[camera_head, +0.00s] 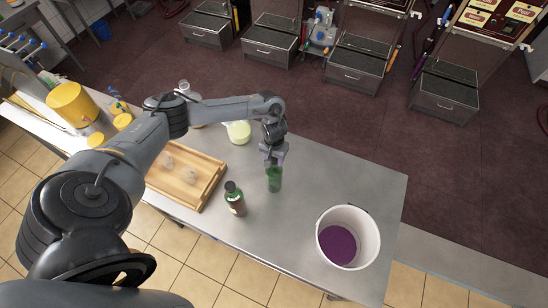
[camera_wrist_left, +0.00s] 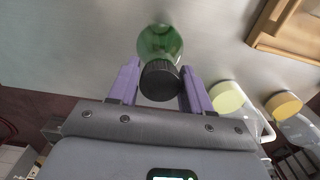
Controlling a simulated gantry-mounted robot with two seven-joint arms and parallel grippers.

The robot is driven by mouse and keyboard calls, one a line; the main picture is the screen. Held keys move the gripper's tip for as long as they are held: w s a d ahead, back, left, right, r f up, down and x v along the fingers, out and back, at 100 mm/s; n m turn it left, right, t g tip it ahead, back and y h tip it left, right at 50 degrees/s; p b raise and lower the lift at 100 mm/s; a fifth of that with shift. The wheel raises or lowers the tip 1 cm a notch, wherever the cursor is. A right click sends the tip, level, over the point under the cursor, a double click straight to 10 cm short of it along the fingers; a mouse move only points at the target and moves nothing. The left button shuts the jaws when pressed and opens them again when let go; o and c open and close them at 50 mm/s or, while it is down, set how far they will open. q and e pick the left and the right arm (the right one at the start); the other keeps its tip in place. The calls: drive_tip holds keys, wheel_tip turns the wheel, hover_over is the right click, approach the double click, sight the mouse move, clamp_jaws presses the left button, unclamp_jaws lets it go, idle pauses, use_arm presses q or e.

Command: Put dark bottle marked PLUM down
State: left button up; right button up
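My left gripper (camera_head: 274,162) points down over the table. In the left wrist view, its purple fingers (camera_wrist_left: 160,82) close in on the black cap (camera_wrist_left: 160,80) of a green bottle (camera_wrist_left: 160,42). The green bottle (camera_head: 274,180) hangs or stands upright under the gripper in the head view; whether its base touches the table is unclear. A dark bottle (camera_head: 236,202) with a pale label stands just left of it. No label is readable, so I cannot tell which bottle is marked PLUM. My right gripper is not in view.
A white bucket (camera_head: 324,220) holding purple liquid stands at the table's right end. A wooden tray (camera_head: 212,183) lies left of the bottles. A pale yellow-green container (camera_head: 238,132) stands behind. The metal table (camera_head: 345,180) is clear right of the green bottle.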

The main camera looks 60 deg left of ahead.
use_arm(q)
drive_tip(key=shift+o, duration=1.4)
drive_tip(key=shift+r, duration=0.1)
